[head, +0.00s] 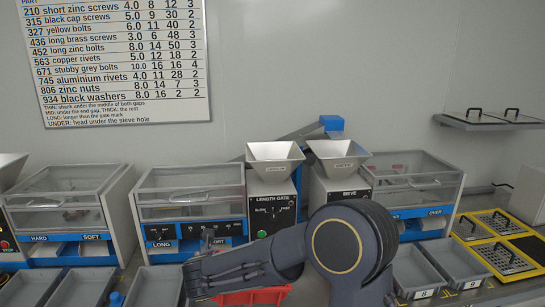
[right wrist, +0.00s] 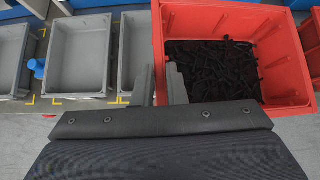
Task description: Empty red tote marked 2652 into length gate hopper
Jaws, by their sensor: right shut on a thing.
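A red tote (head: 252,297) shows at the bottom of the head view, mostly hidden by my right arm. In the right wrist view the red tote (right wrist: 210,20) holds many small black parts (right wrist: 215,70). No marking is readable on it. My right gripper (right wrist: 163,82) is shut on the tote's left wall, one finger on each side. The length gate hopper (head: 275,151) is a pale funnel on top of the black LENGTH GATE unit (head: 272,205), beyond the arm. It stands upright, and its inside is not clearly seen. My left gripper is out of view.
A SIEVE hopper (head: 337,149) stands right of the length gate hopper. Clear-lidded bins (head: 190,178) flank the units. Grey trays (head: 155,287) line the front, with a small blue object (right wrist: 37,68) between two. Another red container (right wrist: 311,45) is at the right.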

